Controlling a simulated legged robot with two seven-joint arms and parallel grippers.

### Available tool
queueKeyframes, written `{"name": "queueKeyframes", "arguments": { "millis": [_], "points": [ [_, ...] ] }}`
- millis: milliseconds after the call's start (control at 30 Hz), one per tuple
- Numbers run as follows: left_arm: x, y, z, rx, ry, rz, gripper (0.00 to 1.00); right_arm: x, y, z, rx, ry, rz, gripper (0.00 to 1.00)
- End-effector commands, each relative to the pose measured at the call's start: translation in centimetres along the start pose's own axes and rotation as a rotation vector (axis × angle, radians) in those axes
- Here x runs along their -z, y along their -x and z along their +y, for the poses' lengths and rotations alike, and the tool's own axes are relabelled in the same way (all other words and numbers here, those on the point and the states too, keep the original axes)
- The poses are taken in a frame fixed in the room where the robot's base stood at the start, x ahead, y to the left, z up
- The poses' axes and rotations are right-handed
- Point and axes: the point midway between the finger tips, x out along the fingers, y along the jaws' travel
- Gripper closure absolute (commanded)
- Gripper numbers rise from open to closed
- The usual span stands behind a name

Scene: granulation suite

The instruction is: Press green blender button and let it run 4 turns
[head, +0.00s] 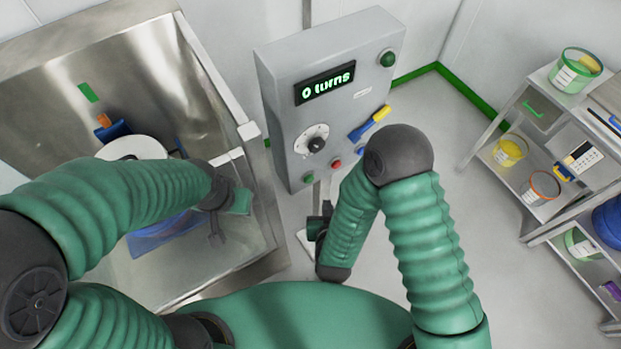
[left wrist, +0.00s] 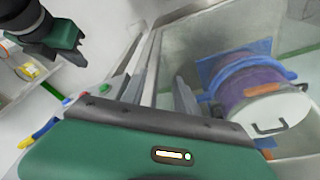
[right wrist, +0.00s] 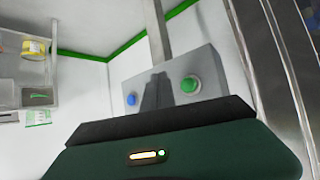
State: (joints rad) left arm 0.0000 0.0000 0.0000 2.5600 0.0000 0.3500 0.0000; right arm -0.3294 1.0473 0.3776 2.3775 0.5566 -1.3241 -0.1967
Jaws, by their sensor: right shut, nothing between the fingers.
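The grey control panel (head: 285,95) has a display (head: 325,83) reading "0 turns". A green button (head: 309,178) sits at its lower left, beside a red button (head: 336,164). My right gripper (head: 318,222) is just below and in front of the panel's lower edge. In the right wrist view its shut fingers (right wrist: 155,92) point at the panel between the green button (right wrist: 190,84) and a blue button (right wrist: 131,99); they look empty. I cannot tell if they touch the panel. My left gripper (head: 217,232) is open and empty over the steel basin; its parted fingers (left wrist: 158,95) show in the left wrist view.
The steel basin (head: 215,85) holds a white-lidded drum with blue parts (left wrist: 275,110). The panel also has a dial (head: 315,144), a blue-yellow lever (head: 368,123) and a green top-right knob or lamp (head: 388,58). A shelf rack (head: 480,160) with tubs stands at right.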

Motion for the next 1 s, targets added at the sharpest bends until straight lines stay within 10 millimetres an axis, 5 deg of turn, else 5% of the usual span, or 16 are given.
{"name": "queueKeyframes", "arguments": {
  "millis": [400,1000],
  "points": [
    [0.0,0.1,0.0,0.0,0.0,0.0,0.64,2.6,-3.6,-2.6,0.0,0.0,0.0,1.0],
    [0.0,0.1,0.0,0.0,0.0,0.0,0.64,2.9,-3.9,-2.8,0.0,0.0,-0.001,1.0]
  ]
}}
